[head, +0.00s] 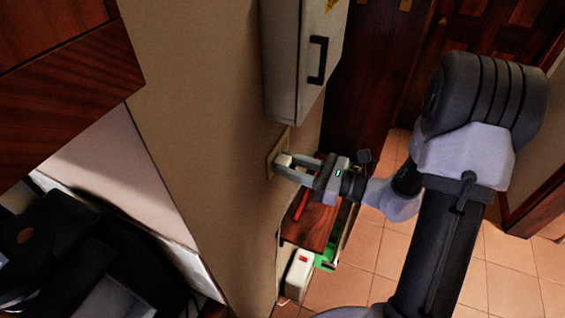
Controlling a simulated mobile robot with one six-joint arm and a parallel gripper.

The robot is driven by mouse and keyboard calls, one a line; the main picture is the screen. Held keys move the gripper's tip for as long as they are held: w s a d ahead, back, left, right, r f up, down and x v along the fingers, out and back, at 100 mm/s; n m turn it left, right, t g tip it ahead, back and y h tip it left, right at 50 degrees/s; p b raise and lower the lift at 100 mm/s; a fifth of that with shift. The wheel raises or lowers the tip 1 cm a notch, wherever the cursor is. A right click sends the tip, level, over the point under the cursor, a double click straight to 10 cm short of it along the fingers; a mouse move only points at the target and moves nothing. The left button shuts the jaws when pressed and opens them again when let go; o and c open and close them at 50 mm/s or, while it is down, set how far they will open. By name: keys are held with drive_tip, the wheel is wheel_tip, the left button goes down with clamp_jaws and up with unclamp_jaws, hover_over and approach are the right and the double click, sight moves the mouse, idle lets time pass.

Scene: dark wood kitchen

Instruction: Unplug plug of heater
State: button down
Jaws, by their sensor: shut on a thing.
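A pale plug (284,160) sits at a wall outlet plate (278,146) on the beige wall, just left of the picture's middle. My gripper (279,167) reaches in from the right, and its two grey fingers are shut on the plug. The plug is close against the plate; I cannot tell whether its pins are inside, as the fingers hide part of it. I cannot follow a cord from the plug. A white unit with a red switch (300,272) stands low by the wall; I cannot tell if it is the heater.
A grey wall box with a black handle (308,60) hangs just above the outlet. A wooden surface (311,226) with a red item lies below my gripper, beside a green item (326,261). Tiled floor (500,275) is open at the lower right.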

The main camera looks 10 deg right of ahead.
sight(290, 166)
drive_tip(key=shift+d, duration=0.1)
drive_tip(key=shift+v, duration=2.95)
drive_tip(key=shift+b, duration=0.3)
